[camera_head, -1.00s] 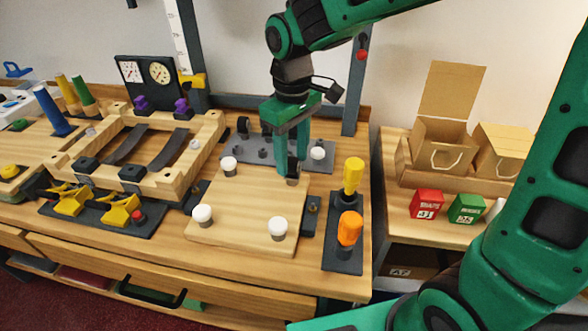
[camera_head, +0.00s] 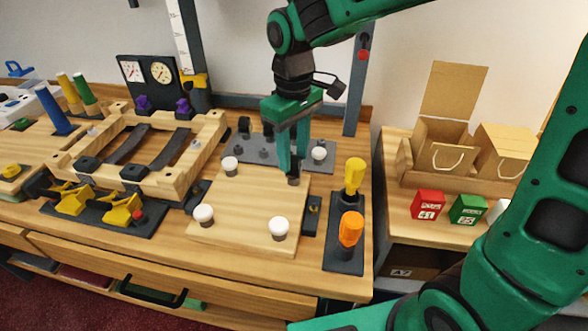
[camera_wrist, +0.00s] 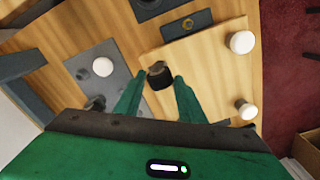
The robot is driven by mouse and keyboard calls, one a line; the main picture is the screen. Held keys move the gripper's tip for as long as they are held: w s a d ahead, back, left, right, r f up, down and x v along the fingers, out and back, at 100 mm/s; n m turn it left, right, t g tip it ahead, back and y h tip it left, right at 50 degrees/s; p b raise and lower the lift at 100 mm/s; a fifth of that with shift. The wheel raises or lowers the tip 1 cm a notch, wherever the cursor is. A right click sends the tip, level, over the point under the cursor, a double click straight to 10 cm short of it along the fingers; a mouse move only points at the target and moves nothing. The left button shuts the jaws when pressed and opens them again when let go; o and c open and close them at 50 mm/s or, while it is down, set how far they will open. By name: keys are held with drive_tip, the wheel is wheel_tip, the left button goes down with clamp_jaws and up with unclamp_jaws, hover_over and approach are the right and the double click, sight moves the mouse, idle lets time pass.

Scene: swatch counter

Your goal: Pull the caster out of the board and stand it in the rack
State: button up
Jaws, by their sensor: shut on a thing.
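A dark caster (camera_head: 294,177) stands at the far right corner of the pale wooden board (camera_head: 245,205). My gripper (camera_head: 293,163) reaches down from above and is shut on it. In the wrist view the dark caster (camera_wrist: 160,82) sits between my two green fingertips (camera_wrist: 158,90). I cannot tell whether its lower end is still in the board. White-topped casters stand at the board's other corners. The grey rack (camera_head: 277,163) lies behind the board. It holds a white-topped piece (camera_head: 318,153) at its right and several dark pieces, partly hidden by my gripper.
An orange-handled tool (camera_head: 350,229) and a yellow-handled tool (camera_head: 354,174) stand in a dark holder to the board's right. A wooden frame (camera_head: 202,147) stands to the left. Red (camera_head: 428,205) and green (camera_head: 467,209) boxes sit on the right-hand counter.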

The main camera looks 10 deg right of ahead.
drive_tip(key=shift+r, duration=2.15)
drive_tip(key=w+d+r, duration=0.2)
drive_tip(key=w+d, duration=0.9)
drive_tip(key=w, duration=0.4)
wheel_tip(320, 180, down, 6)
drive_tip(key=shift+s+f, duration=0.25)
drive_tip(key=shift+f, duration=1.2)
idle(1.9)
drive_tip(key=o, duration=1.6)
